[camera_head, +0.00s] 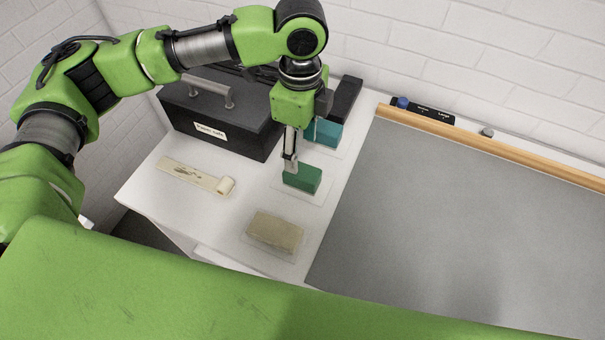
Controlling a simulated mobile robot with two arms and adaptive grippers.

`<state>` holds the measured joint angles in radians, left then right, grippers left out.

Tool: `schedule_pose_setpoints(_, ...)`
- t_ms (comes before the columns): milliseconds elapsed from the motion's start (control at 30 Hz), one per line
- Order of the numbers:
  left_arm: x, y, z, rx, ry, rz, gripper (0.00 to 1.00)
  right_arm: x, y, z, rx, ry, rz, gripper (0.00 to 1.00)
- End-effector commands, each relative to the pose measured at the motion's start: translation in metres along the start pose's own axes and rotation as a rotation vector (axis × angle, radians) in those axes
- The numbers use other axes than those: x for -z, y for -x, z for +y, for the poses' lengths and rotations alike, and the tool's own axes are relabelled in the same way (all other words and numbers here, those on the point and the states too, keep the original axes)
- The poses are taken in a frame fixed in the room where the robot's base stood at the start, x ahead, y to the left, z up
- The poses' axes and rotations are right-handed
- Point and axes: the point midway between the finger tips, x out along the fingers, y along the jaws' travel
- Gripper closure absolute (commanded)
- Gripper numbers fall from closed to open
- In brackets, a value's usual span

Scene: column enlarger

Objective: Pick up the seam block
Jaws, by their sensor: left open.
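No block carries a readable name, so I cannot tell which one is the seam block. A dark green block (303,179) lies on a pale square mat on the white table. My left gripper (290,165) points down at its left back edge, open; I cannot tell if its fingers touch the block. A beige-tan block (274,231) lies on another mat nearer to me. A teal block (324,133) stands behind the gripper, partly hidden by it. My right gripper is out of view.
A black box labelled paper safe (222,118) stands at the back left. A cream strip with a small roll (196,176) lies in front of it. A black block (345,98) stands behind the teal one. A large grey board (460,220) with a wooden rail (490,145) fills the right.

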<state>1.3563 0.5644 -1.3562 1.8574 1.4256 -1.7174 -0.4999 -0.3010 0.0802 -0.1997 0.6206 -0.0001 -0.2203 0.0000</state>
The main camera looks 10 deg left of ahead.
Motion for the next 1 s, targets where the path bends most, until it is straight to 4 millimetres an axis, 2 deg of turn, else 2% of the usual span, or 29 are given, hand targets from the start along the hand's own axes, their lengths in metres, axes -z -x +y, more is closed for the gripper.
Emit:
schedule_pose_setpoints(133,0.000,-0.025,0.000,-0.001,0.000,-0.001,0.47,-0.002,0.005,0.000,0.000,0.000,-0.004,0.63)
schedule_pose_setpoints(433,0.002,-0.049,0.002,-0.001,0.000,0.000,0.47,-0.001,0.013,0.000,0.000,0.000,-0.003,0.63)
schedule_pose_setpoints(567,0.004,-0.068,0.004,-0.001,-0.001,-0.001,0.47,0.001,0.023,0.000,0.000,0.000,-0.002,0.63)
schedule_pose_setpoints(700,0.005,-0.087,0.003,0.002,0.000,0.001,0.47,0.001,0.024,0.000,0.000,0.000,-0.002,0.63)
schedule_pose_setpoints(967,0.005,-0.092,0.003,0.003,-0.001,0.001,0.47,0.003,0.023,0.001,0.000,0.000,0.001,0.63)
schedule_pose_setpoints(1000,0.005,-0.092,0.003,0.003,-0.001,0.001,0.50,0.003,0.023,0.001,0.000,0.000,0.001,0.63)
